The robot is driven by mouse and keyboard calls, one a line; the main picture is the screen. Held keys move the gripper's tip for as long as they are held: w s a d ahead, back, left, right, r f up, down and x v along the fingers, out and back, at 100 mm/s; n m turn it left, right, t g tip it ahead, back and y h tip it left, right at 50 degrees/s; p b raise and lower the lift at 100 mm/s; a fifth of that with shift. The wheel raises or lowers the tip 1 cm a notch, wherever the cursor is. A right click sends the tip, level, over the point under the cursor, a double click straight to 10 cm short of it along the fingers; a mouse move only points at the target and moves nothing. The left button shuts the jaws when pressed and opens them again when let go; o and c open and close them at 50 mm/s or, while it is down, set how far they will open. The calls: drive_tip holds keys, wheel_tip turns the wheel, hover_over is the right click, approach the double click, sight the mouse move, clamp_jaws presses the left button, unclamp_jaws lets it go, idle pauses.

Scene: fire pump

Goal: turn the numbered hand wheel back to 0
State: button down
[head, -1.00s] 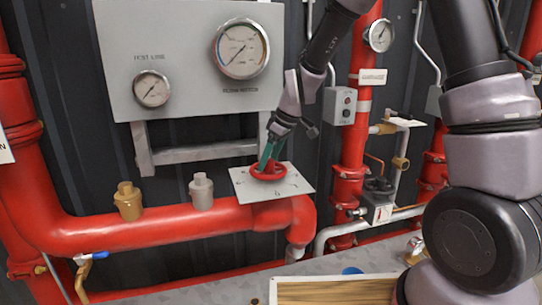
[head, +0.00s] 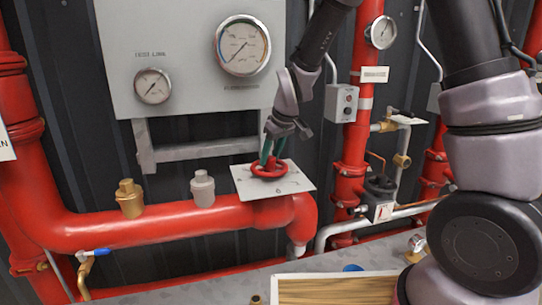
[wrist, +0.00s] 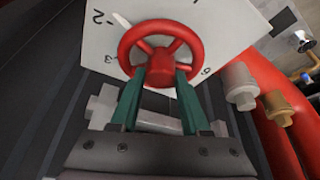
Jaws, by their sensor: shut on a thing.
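The red hand wheel (head: 269,170) sits on a pale square plate (head: 300,184) above the red pipe. In the wrist view the wheel (wrist: 196,30) shows a round rim, spokes and a hub. Dark numbers on the plate (wrist: 228,25) include a 2 at upper left, what looks like a 3 below it, and a 6 at lower right. A small white pointer (wrist: 122,20) sticks out from the rim close to the 2. My gripper (head: 270,158) comes from above, its green fingers shut on the wheel near the hub, also seen in the wrist view (wrist: 161,76). No 0 is readable.
A grey panel with two gauges (head: 242,47) stands behind. Brass (head: 129,199) and grey (head: 202,189) fittings rise from the pipe left of the plate. A grey switch box (head: 341,103) and a red vertical pipe (head: 352,160) are to the right.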

drive_tip(key=shift+a+m+t+h, duration=0.1)
drive_tip(key=shift+m+t+h, duration=0.4)
drive_tip(key=shift+m, duration=1.5)
drive_tip(key=shift+s+a+m+h, duration=0.15)
drive_tip(key=shift+m+h, duration=0.35)
drive_tip(key=shift+m, duration=0.6)
drive_tip(key=m+h, duration=0.1)
drive_tip(key=m, duration=0.2)
drive_tip(key=shift+a, duration=0.1)
drive_tip(key=m+h, duration=0.1)
drive_tip(key=m, duration=0.2)
